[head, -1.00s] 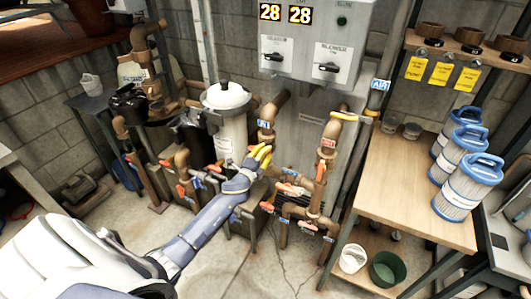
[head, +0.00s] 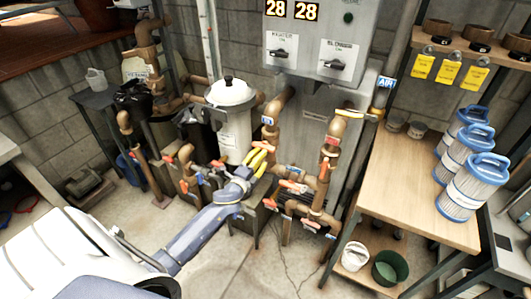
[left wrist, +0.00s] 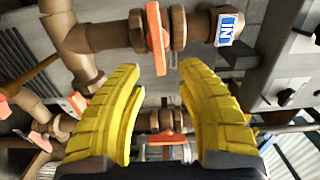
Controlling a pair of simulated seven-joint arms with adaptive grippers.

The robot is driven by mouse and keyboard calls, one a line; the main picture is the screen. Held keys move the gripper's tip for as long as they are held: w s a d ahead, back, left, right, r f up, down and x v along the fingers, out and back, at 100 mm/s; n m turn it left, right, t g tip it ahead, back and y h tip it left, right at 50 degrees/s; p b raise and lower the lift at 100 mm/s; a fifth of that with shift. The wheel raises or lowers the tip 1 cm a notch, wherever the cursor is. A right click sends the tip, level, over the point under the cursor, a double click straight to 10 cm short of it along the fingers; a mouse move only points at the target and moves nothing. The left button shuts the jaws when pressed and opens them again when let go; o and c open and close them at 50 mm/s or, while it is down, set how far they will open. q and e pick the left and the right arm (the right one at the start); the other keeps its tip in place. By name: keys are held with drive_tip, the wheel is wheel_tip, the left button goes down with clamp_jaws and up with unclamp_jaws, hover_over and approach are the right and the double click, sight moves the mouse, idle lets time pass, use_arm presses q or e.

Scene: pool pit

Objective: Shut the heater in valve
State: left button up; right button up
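The pipe with the blue-and-white IN label (left wrist: 229,27) crosses the top of the left wrist view. An orange valve handle (left wrist: 155,38) on it lies across the pipe in that picture. The IN label also shows in the head view (head: 268,121), on the brown pipe left of the heater cabinet; an orange handle (head: 263,146) is below it. My left gripper (left wrist: 158,75) is open, its two yellow fingers spread with the handle's lower end near the gap between their tips. I cannot tell whether they touch it. In the head view, my left gripper (head: 258,157) is below the label. My right gripper is not in view.
Other pipes with orange handles (head: 293,186) crowd close on the right and left. A white filter tank (head: 232,113) stands behind. The grey cabinet (head: 318,35) has HEATER and BLOWER switches. A wooden table (head: 405,205) with blue-topped filters stands right. The concrete floor in front is open.

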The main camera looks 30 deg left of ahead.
sight(262, 148)
use_arm(q)
drive_tip(key=shift+s+d, duration=0.1)
drive_tip(key=shift+s, duration=2.55)
